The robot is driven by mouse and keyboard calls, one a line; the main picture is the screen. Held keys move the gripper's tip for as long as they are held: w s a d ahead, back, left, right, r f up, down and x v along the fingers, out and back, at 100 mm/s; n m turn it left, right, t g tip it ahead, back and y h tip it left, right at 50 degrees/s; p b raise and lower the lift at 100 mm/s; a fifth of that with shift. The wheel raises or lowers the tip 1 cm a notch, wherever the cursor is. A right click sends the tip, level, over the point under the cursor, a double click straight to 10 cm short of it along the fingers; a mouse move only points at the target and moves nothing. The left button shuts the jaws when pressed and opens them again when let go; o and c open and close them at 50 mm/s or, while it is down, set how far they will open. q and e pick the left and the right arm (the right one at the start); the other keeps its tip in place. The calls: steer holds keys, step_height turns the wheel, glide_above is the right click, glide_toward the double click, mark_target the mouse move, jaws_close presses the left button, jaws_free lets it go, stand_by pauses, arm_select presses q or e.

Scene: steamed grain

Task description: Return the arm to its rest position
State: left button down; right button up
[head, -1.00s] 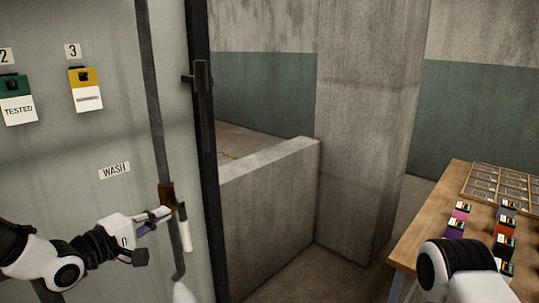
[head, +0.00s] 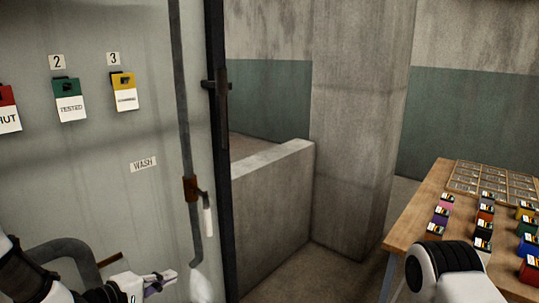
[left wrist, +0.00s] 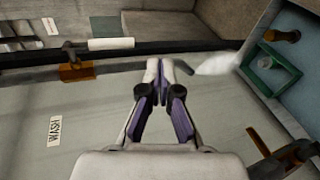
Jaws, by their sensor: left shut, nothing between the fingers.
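My left gripper (head: 160,281) is low at the left of the head view, in front of the grey panel (head: 100,205). It is below and left of the white-gripped lever (head: 208,222) on its brown bracket (head: 190,189), apart from both. In the left wrist view the fingers (left wrist: 162,78) of this gripper are together with nothing between them. The brown bracket (left wrist: 76,72) and white grip (left wrist: 110,44) lie up and left of the fingers there. My right arm shows at the lower right of the head view, but its gripper is out of view.
The panel carries a WASH label (head: 143,164) and hanging tags, including a green one (head: 69,100) and a yellow one (head: 124,92). A low concrete wall (head: 275,215) and pillar stand beyond. A wooden table (head: 421,205) with coloured blocks and a divided tray (head: 470,175) is right.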

arm_select(q)
steer(key=s+d+f+m+g+y+p, duration=0.15)
steer(key=s+f+g, duration=0.25)
steer(key=s+f, duration=0.65)
steer(key=s+d+f+g+y+b, duration=0.1)
steer(key=s+f+g+y, duration=0.15)
steer(key=s+f, duration=0.75)
steer(key=s+a+f+m+g+y, duration=0.2)
steer(key=s+f+m, duration=0.2)
steer(key=s+m, duration=0.1)
steer(key=s+a+f+m+g+y, duration=0.1)
steer(key=s+a+f+m+g, duration=0.1)
steer(key=s, duration=0.6)
steer(key=f+m+g, duration=0.1)
steer(key=f+m, duration=0.1)
steer(key=m, duration=0.1)
steer(key=shift+a+y+p, duration=0.2)
steer(key=shift+y+p, duration=0.2)
